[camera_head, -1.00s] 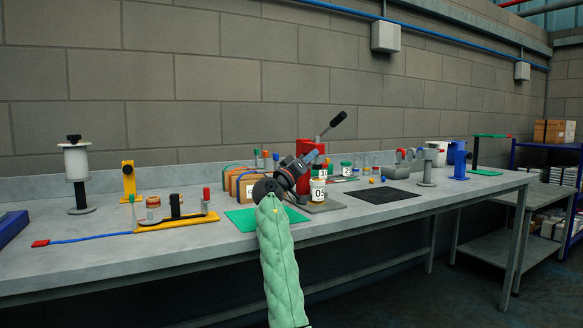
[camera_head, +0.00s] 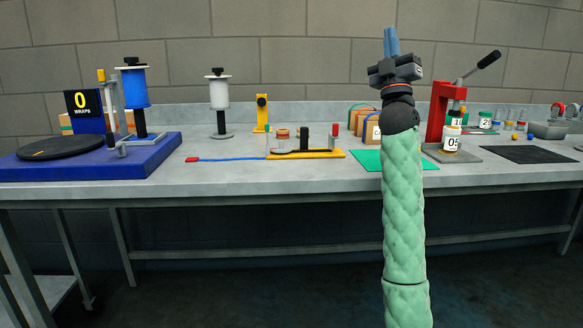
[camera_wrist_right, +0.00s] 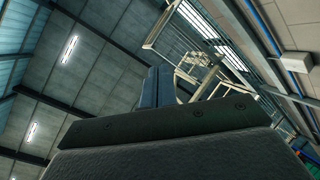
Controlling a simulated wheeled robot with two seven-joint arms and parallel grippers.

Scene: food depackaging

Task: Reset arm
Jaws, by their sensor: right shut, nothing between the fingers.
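My right arm, in a green padded sleeve, rises in front of the table in the head view. My right gripper (camera_head: 391,42) points straight up above the table top, its blue fingers together and empty. In the right wrist view the shut blue fingers (camera_wrist_right: 158,86) point toward the ceiling. The gripper touches nothing. My left gripper is in neither view.
The long grey table (camera_head: 240,179) holds a blue wrapping station (camera_head: 150,158), a white spool (camera_head: 219,92), a yellow tool (camera_head: 310,154), a green mat (camera_head: 368,160), a red press (camera_head: 437,122), jars and a black mat (camera_head: 525,154). The space above the table is open.

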